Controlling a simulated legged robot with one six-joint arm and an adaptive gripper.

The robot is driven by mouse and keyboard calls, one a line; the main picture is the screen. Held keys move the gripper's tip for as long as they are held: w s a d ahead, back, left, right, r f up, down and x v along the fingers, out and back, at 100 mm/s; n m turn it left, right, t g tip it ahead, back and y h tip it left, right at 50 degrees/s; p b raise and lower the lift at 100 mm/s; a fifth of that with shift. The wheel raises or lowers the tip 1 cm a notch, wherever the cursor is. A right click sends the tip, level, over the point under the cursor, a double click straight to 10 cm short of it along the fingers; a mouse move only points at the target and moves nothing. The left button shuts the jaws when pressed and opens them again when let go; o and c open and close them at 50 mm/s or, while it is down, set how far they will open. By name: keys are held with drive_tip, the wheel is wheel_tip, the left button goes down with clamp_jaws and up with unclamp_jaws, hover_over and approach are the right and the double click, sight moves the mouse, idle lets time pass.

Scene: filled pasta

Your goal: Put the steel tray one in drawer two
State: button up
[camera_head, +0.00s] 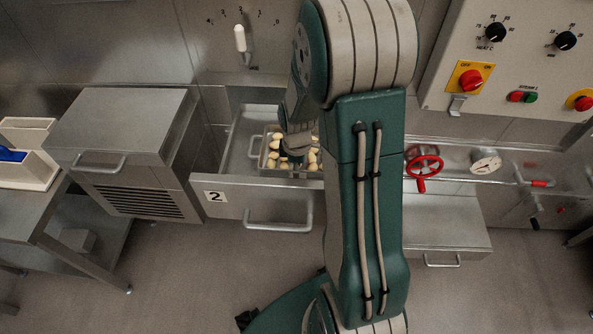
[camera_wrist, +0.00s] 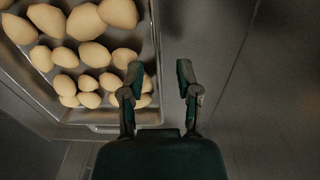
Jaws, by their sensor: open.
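The steel tray (camera_head: 264,160) holds several pale pasta pieces and sits inside the open drawer marked 2 (camera_head: 232,197). The tray also shows at the upper left of the wrist view (camera_wrist: 100,119), with its rim close to the left finger. My gripper (camera_wrist: 160,76) is open, with nothing between its fingers. It is over the drawer, beside the tray's edge; whether a finger touches the rim I cannot tell. In the head view my arm hides the right part of the drawer and most of the gripper.
A steel cabinet (camera_head: 125,130) with a handle and vent stands left of the drawer. A side table with a white bin (camera_head: 28,150) is at far left. On the right are a red valve wheel (camera_head: 424,167), a gauge (camera_head: 485,161) and a control panel (camera_head: 520,60).

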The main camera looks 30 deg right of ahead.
wheel_tip(320, 180, up, 10)
drive_tip(key=f, duration=0.1)
drive_tip(key=s+a+r+m+t, duration=0.2)
drive_tip(key=s+a+r+m, duration=0.3)
drive_tip(key=s+r, duration=0.3)
drive_tip(key=s+a+r+m+t, duration=0.3)
drive_tip(key=s+a+r+m, duration=0.3)
drive_tip(key=s+r, duration=0.1)
drive_tip(key=shift+s+a+r, duration=0.25)
drive_tip(key=shift+s+r, duration=0.1)
drive_tip(key=shift+r, duration=0.4)
